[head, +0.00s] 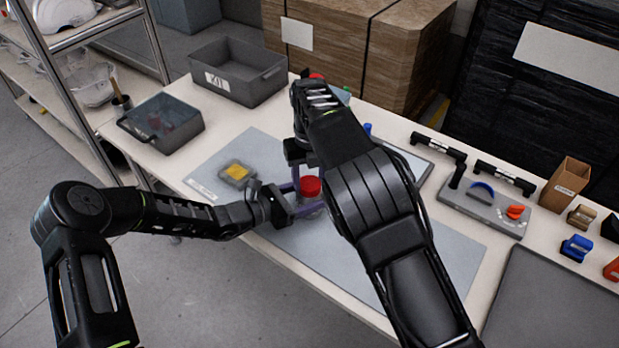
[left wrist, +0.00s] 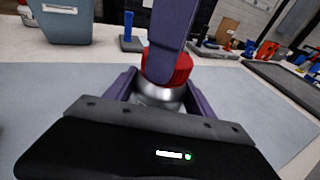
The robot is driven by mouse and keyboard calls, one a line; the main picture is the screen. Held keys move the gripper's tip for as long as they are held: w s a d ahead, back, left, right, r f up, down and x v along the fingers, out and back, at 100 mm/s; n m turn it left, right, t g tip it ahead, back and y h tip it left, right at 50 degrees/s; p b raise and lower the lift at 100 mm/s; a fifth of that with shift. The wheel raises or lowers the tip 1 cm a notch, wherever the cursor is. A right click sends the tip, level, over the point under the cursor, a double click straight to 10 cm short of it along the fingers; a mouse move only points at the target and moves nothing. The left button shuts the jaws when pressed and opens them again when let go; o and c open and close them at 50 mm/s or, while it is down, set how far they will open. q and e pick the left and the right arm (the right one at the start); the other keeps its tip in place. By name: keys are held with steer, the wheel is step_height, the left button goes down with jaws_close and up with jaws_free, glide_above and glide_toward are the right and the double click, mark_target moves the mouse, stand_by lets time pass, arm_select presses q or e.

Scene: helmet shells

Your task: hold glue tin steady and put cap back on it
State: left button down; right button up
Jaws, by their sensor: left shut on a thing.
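The glue tin (left wrist: 160,94) is silver and stands upright on the grey mat, mostly hidden in the head view. My left gripper (head: 299,206) is shut on the tin, with a purple finger on each side in the left wrist view. The red cap (head: 311,187) is at the top of the tin; in the left wrist view the cap (left wrist: 168,67) shows right above the silver shoulder. I cannot tell whether it is seated. My right gripper (left wrist: 172,40) points down at the cap, one purple finger in front of it. Its other finger is hidden.
A yellow-topped grey box (head: 237,174) lies on the mat (head: 430,245) left of the tin. Grey bins (head: 240,72) stand at the back left. A tool holder (head: 485,208) and small blocks are to the right. The mat's front right part is clear.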

steer(key=o, duration=0.5)
steer(key=shift+c, duration=0.2)
steer(key=shift+r, duration=2.3)
steer(key=shift+d, duration=0.1)
steer(key=shift+c, duration=0.3)
